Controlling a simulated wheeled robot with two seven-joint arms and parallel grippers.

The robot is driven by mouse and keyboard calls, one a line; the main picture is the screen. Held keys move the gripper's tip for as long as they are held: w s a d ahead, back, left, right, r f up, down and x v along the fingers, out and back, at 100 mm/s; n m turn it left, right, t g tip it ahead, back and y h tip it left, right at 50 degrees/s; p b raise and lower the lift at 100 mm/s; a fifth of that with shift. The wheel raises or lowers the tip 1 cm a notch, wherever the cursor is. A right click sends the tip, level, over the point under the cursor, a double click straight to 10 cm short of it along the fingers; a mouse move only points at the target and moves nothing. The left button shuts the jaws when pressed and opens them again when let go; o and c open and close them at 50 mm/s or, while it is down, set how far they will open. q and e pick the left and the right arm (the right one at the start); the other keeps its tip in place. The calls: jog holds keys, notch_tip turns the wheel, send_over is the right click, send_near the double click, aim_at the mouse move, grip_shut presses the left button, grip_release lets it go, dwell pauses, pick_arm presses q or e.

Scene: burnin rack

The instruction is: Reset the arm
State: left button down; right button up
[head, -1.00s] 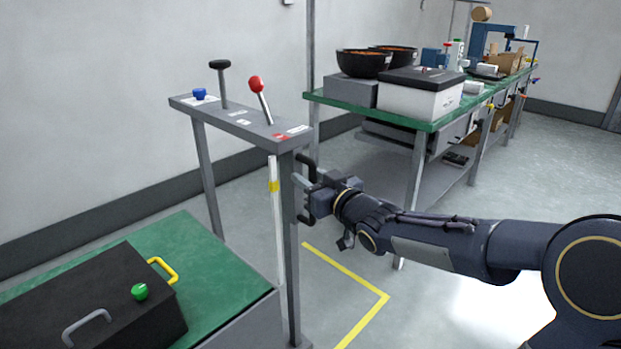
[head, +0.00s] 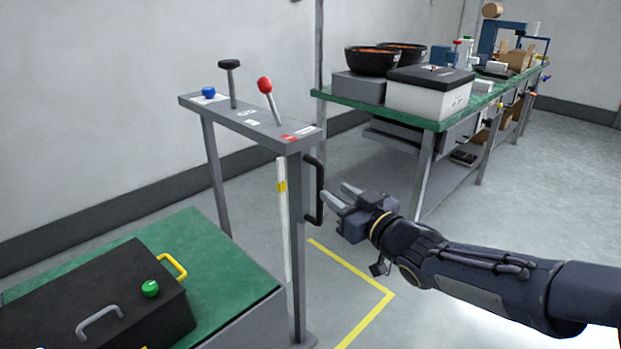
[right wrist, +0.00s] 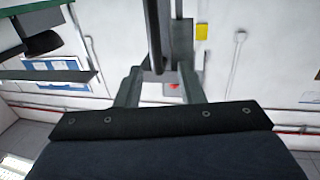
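My right gripper (head: 338,196) is in the head view, just right of a black handle (head: 314,190) on the side of the grey lever stand (head: 297,240). Its two fingers are apart with nothing between them, and it looks clear of the handle. In the right wrist view the fingers (right wrist: 157,85) are also spread, with the grey stand post (right wrist: 158,30) beyond them. My left gripper is not in view.
The stand's top carries a red-knobbed lever (head: 266,88), a black-knobbed lever (head: 230,66) and a blue knob (head: 208,92). A black case (head: 95,300) lies on a green-topped table at lower left. A green workbench (head: 345,104) stands behind. Yellow tape (head: 370,280) marks open floor.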

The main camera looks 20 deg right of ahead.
jog(key=s+f+m+g+h, duration=0.3)
jog(key=s+f+m+g, duration=0.4)
jog(key=s, duration=0.5)
jog(key=s+a+f+n+g+y, duration=0.2)
jog(key=s+a+f+g, duration=0.15)
jog(key=s, duration=0.35)
jog(key=s+a+f+n+g+y, duration=0.1)
jog(key=s+a+f+g, duration=0.1)
jog(key=s+a+f, duration=0.35)
notch_tip(320, 180, up, 28)
jog(key=d+p, duration=0.1)
jog(key=p, duration=2.5)
jog(key=shift+s+d+r+p, duration=0.25)
jog(key=shift+s+d+p, duration=0.05)
jog(key=shift+s+d, duration=0.15)
jog(key=shift+t, duration=0.25)
